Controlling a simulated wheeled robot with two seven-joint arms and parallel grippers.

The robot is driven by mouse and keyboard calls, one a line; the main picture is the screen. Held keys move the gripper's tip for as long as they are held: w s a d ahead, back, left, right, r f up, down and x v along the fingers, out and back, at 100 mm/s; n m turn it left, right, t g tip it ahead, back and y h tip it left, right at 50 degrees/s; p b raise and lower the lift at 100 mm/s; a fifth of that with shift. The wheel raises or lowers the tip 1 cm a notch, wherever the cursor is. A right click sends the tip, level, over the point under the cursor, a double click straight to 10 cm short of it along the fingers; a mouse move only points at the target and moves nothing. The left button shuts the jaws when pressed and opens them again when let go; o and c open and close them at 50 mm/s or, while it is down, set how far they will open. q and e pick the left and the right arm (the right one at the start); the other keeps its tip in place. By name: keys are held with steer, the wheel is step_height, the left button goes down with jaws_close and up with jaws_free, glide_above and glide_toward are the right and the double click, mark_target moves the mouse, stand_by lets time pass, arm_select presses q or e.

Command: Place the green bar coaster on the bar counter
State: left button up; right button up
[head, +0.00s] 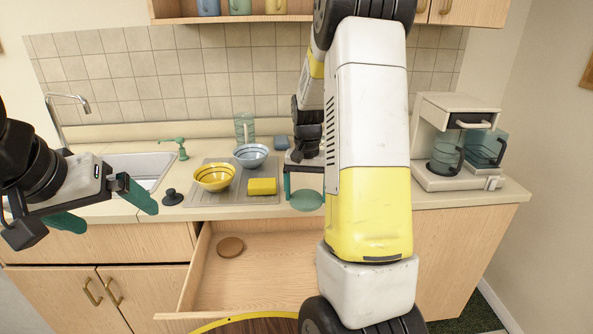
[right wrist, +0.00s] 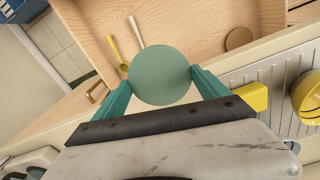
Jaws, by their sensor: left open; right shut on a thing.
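The green coaster (head: 306,200) is a flat round disc. My right gripper (right wrist: 160,80) is shut on it, with one green finger at each side of its rim in the right wrist view (right wrist: 160,74). In the head view the coaster is held at the front edge of the counter, near the open drawer, and my right arm hides part of that area. My left gripper (head: 134,208) is open and empty at the left, in front of the sink. The bar counter (head: 455,200) is the pale worktop.
An open drawer (head: 265,285) below holds a brown coaster (head: 230,247), and a yellow spoon (right wrist: 114,48) shows in it. A drying mat (head: 208,190) bears bowls and a yellow sponge (head: 262,186). A coffee maker (head: 445,150) stands right. A black stopper (head: 172,197) sits by the sink (head: 140,170).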

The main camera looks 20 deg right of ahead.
steer(key=w+d, duration=0.2)
steer(key=w, duration=0.2)
steer(key=w+d+f, duration=0.1)
steer(key=w+d, duration=0.1)
steer(key=w, duration=0.3)
steer(key=w+d, duration=0.2)
steer(key=w, duration=0.3)
steer(key=shift+f, duration=1.95)
steer(key=shift+f, duration=0.15)
steer(key=o, duration=1.2)
steer(key=shift+f, duration=0.1)
